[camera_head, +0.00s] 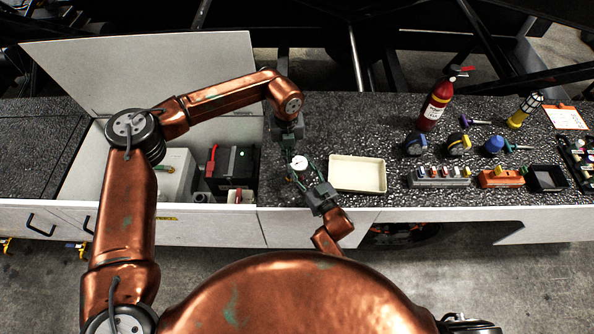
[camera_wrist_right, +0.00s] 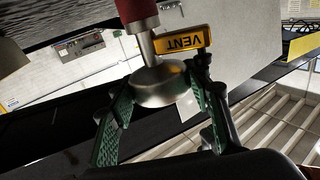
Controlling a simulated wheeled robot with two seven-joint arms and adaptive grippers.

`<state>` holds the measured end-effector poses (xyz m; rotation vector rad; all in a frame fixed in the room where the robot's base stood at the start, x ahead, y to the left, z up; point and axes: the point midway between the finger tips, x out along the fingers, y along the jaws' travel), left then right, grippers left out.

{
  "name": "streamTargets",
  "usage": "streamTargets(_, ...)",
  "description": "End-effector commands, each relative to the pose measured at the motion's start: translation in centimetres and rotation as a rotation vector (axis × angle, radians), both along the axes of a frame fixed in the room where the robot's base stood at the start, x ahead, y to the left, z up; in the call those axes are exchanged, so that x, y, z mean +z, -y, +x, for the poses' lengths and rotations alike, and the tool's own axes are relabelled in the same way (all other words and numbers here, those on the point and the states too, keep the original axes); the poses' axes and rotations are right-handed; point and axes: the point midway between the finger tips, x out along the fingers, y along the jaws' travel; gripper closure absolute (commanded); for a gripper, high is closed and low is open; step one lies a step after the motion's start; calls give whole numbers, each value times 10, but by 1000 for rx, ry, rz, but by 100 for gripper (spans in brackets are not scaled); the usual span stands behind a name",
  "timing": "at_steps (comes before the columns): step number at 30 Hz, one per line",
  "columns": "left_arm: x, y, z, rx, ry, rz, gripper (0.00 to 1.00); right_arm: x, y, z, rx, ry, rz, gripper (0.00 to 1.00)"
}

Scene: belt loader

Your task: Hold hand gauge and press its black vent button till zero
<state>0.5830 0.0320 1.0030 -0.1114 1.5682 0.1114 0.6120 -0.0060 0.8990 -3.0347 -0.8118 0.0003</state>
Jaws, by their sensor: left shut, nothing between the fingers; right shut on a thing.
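The hand gauge (camera_head: 299,162) shows its round white dial in the head view, above the worktop edge. Its needle is too small to read. My right gripper (camera_head: 309,181) is shut on the gauge, coming from below right. In the right wrist view the gauge's metal body (camera_wrist_right: 160,86) sits between the green fingers, with a yellow VENT tag (camera_wrist_right: 183,41) beside it and a red part above. My left gripper (camera_head: 289,150) is shut and empty, pointing down close to the gauge. I cannot tell whether it touches the gauge. The black vent button cannot be made out.
A cream tray (camera_head: 357,187) lies right of the gauge. A fire extinguisher (camera_head: 436,101), a blue-topped item (camera_head: 493,144), a flashlight (camera_head: 525,110) and a black bin (camera_head: 547,178) stand farther right. An open compartment with a black box (camera_head: 233,167) is at left. The worktop behind the tray is clear.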

Motion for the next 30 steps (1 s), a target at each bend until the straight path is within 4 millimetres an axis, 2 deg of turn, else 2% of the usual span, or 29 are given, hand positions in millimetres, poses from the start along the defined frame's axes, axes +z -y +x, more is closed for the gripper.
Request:
streamTargets(5,0,0,0,0,0,0,100,-1,0,0,0,-1,0,92)
streamTargets(6,0,0,0,0,0,0,100,-1,0,0,0,-1,0,54)
streamTargets(14,0,0,0,0,0,0,100,0,0,0,0,-1,0,36)
streamTargets(24,0,0,0,0,0,0,100,0,1,-2,0,0,0,35)
streamTargets(30,0,0,0,0,0,0,100,-2,15,-24,-1,-2,-2,35)
